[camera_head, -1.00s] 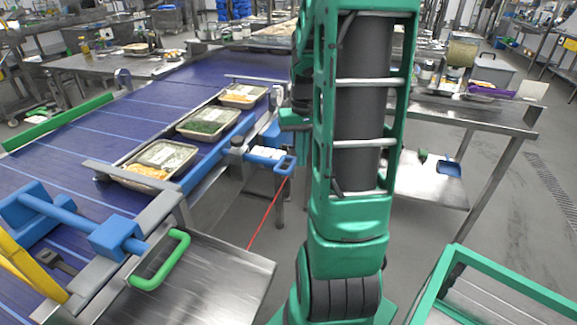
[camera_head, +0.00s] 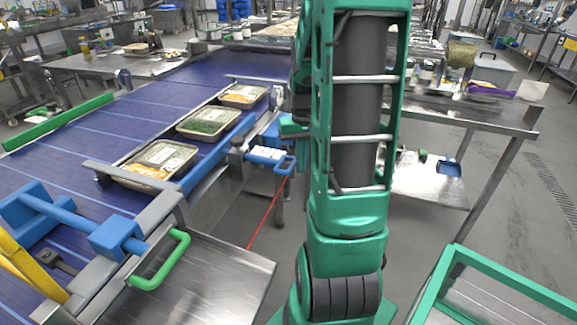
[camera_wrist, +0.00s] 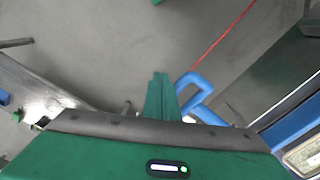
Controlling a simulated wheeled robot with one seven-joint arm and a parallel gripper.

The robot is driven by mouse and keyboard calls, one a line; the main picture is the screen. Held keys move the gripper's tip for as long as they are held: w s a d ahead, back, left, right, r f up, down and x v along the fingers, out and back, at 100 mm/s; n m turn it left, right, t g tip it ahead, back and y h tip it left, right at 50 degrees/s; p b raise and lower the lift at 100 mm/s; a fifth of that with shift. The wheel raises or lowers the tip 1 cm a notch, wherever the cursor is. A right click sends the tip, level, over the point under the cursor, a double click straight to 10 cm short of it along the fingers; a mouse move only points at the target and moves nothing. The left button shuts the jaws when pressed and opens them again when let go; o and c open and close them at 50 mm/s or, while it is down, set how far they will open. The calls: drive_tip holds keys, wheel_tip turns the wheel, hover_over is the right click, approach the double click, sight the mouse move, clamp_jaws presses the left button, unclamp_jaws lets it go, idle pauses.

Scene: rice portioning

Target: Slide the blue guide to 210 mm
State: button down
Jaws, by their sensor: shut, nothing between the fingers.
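A blue loop handle (camera_head: 285,164), which looks like part of the blue guide, sticks out from the near right side of the conveyor, beside a pale, label-like strip (camera_head: 264,153). Its numbers are too small to read. In the wrist view the blue handle (camera_wrist: 195,92) is just right of my gripper (camera_wrist: 160,76). The green fingers are shut together and empty, with their tips alongside the loop. I cannot tell whether they touch it. In the head view my arm hides most of the gripper.
Several food trays (camera_head: 207,121) stand in a row along the near edge of the blue conveyor (camera_head: 85,140). A blue clamp block (camera_head: 117,238) and green handle (camera_head: 160,262) are at front left. A red line (camera_head: 265,218) runs below the blue handle. A steel table (camera_head: 470,112) is behind right.

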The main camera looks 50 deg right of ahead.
sight(294, 165)
drive_tip(key=shift+f, duration=1.05)
drive_tip(key=shift+w+a, duration=0.25)
drive_tip(key=shift+w, duration=0.35)
drive_tip(key=shift+w+a, duration=0.2)
drive_tip(key=shift+w, duration=0.35)
idle(1.2)
drive_tip(key=shift+s, duration=0.1)
drive_tip(key=shift+s+d, duration=0.35)
drive_tip(key=shift+s, duration=0.45)
drive_tip(key=shift+s+d, duration=0.35)
drive_tip(key=shift+s, duration=0.4)
wheel_tip(294, 165, up, 9)
idle(0.8)
drive_tip(key=shift+a, duration=0.1)
idle(0.4)
